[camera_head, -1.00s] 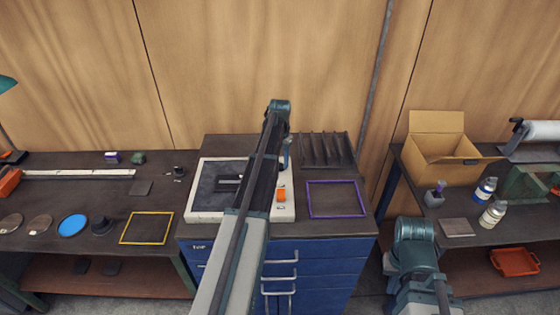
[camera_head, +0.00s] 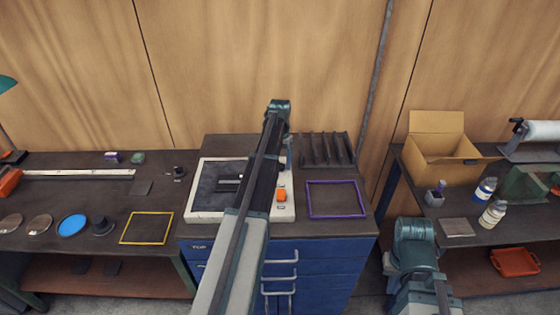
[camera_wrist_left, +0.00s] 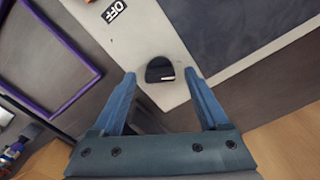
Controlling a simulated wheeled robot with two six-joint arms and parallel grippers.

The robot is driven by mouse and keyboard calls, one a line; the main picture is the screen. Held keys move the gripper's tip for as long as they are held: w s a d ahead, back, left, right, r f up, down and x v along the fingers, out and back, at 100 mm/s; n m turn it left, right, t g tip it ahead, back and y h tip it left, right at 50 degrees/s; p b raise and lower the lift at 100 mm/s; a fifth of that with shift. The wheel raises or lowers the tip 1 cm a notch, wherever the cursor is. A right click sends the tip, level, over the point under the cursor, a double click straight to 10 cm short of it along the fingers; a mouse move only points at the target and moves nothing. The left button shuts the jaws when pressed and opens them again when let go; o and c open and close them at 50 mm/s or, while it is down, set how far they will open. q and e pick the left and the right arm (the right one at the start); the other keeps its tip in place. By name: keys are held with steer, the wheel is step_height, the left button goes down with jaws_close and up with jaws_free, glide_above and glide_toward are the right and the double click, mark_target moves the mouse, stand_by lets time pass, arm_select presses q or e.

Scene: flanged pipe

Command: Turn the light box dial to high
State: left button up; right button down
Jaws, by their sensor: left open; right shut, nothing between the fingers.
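The light box (camera_head: 207,216) is a white frame around a dark panel, on the blue drawer cabinet. My left arm crosses in front of it in the head view. In the left wrist view the dial (camera_wrist_left: 160,70) is a dark round knob with a small pale mark, set in the white frame (camera_wrist_left: 185,103). An OFF label (camera_wrist_left: 113,11) is near it. My left gripper (camera_wrist_left: 164,76) is open, its blue fingertips on either side of the dial with gaps visible. In the head view it hangs at the box's far right. My right gripper's fingers are not visible.
A yellow frame (camera_head: 147,228) lies on the left bench. An open cardboard box (camera_head: 438,147) stands on the right bench.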

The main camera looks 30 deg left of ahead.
mark_target(280, 163)
arm_select(q)
step_height(280, 163, up, 14)
steer(key=p, duration=1.3)
steer(key=shift+p, duration=0.4)
steer(key=shift+f, duration=0.1)
steer(key=s+d+f+b, duration=0.3)
steer(key=d+f+b, duration=0.1)
steer(key=d, duration=0.4)
steer(key=s+d+f+m+b, duration=0.1)
steer(key=s+d+f+b, duration=0.3)
steer(key=d, duration=0.3)
steer(key=s+d+f+m+b, duration=0.1)
steer(key=s+d+f+b, duration=0.3)
steer(key=d, duration=0.4)
steer(key=shift+d+f, duration=0.2)
steer(key=shift+d, duration=0.15)
steer(key=s+d+f+m+b, duration=0.1)
steer(key=s+d+f+b, duration=0.4)
steer(key=s+d, duration=0.2)
steer(key=s+d+f+m+y+b, duration=0.1)
steer(key=s+d+f+b, duration=0.3)
steer(key=s, duration=0.5)
steer(key=d+b, duration=0.1)
steer(key=d, duration=0.1)
steer(key=shift+s+d+f, duration=0.3)
steer(key=shift+d+f, duration=0.1)
